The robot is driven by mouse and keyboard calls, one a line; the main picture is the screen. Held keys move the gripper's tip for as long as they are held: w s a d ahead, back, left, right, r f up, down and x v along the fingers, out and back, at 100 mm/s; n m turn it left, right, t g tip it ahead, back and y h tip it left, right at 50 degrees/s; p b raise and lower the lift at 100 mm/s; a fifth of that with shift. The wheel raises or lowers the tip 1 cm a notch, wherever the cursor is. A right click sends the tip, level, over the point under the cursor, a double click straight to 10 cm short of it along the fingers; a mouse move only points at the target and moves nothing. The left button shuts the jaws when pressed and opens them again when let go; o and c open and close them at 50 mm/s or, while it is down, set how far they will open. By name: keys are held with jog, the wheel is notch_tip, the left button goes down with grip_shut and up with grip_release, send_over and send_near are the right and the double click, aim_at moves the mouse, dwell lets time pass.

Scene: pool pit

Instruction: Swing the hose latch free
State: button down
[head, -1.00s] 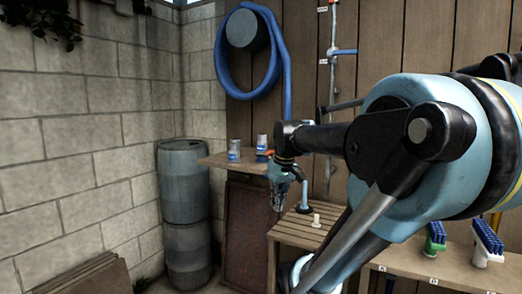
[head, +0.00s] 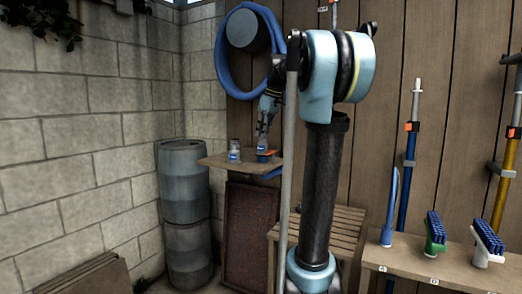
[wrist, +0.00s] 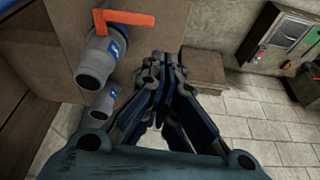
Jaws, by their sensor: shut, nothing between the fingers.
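An orange L-shaped latch (wrist: 122,18) shows in the wrist view, beside a grey fitting with a blue label (wrist: 95,62). A second grey fitting (wrist: 103,102) is lower down. In the head view a grey fitting (head: 234,152) stands on a small wooden shelf (head: 215,161), and a bit of orange (head: 265,153) shows at the shelf's right end. My gripper (head: 262,143) points down just above that end; its fingers (wrist: 165,75) are shut and empty, right of the fittings in the wrist view. I cannot tell whether they touch the latch.
A coiled blue hose (head: 223,65) hangs on the wall above the shelf. Grey barrels (head: 185,195) stand left of it. A slatted wooden stool (head: 345,228) is behind my arm. Brushes (head: 435,230) stand on a bench (head: 410,262) at right.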

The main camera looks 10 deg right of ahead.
jog(key=shift+n, duration=0.5)
jog(key=shift+w+r, duration=0.65)
jog(key=shift+w, duration=0.3)
jog(key=shift+w+r, duration=0.65)
jog(key=shift+w, duration=0.25)
jog(key=shift+a+f, duration=0.1)
jog(key=x, duration=0.9)
jog(key=shift+w+a+f, duration=0.1)
jog(key=shift+a+f, duration=0.1)
jog(key=shift+f, duration=0.1)
jog(key=shift+s+d, duration=0.7)
jog(key=shift+d, duration=0.25)
jog(key=shift+s+d, duration=0.5)
jog(key=shift+d, duration=0.2)
jog(key=shift+a, duration=0.15)
